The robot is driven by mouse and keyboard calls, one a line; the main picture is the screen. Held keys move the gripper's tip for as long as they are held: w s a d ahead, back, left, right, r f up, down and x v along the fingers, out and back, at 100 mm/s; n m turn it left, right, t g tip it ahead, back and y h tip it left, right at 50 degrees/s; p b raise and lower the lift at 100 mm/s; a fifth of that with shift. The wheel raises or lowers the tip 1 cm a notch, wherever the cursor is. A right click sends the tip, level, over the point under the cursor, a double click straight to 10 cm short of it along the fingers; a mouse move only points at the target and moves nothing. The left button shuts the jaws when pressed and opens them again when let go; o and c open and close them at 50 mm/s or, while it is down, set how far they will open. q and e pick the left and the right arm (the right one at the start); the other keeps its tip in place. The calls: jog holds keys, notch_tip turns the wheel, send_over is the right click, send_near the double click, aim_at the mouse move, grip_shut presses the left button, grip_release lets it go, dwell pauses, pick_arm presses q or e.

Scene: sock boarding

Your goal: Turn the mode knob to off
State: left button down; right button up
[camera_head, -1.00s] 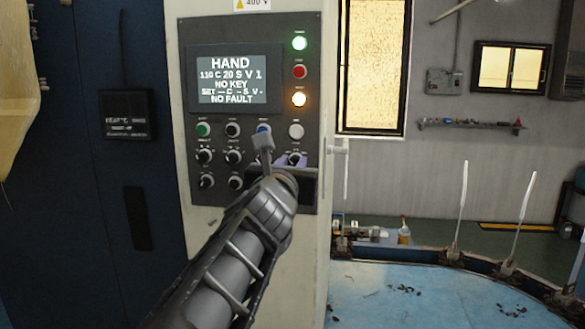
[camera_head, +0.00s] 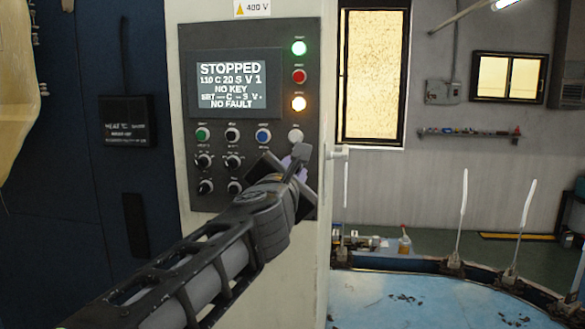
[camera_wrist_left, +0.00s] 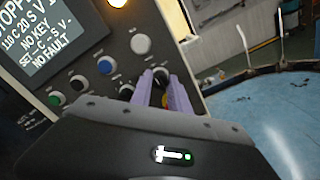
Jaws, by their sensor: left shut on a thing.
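The mode knob (camera_wrist_left: 160,77) is a black rotary knob with a pale rim on the lower right of the dark control panel (camera_head: 222,33). In the left wrist view the purple fingers of my left gripper (camera_wrist_left: 161,92) are closed around it. In the head view my left gripper (camera_head: 298,158) is at the panel's lower right, its wrist tilted and hiding the knob. The panel display (camera_head: 232,84) reads STOPPED, with NO KEY and NO FAULT below. My right gripper is not in view.
Other black knobs (camera_head: 204,161) and green, black, blue and white buttons (camera_head: 263,135) are close by on the panel. Green, red and lit amber lamps (camera_head: 299,103) line its right side. A round blue table (camera_head: 430,300) with upright rods stands at the right.

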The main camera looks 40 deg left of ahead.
pick_arm(q)
jog(key=shift+m, duration=0.3)
jog(key=c, duration=1.3)
grip_release()
jog(key=shift+o, duration=0.2)
jog(key=shift+s+d, duration=0.1)
jog(key=p+v, duration=0.1)
jog(key=v, duration=0.6)
jog(key=shift+s, duration=0.25)
jog(key=shift+d, duration=0.1)
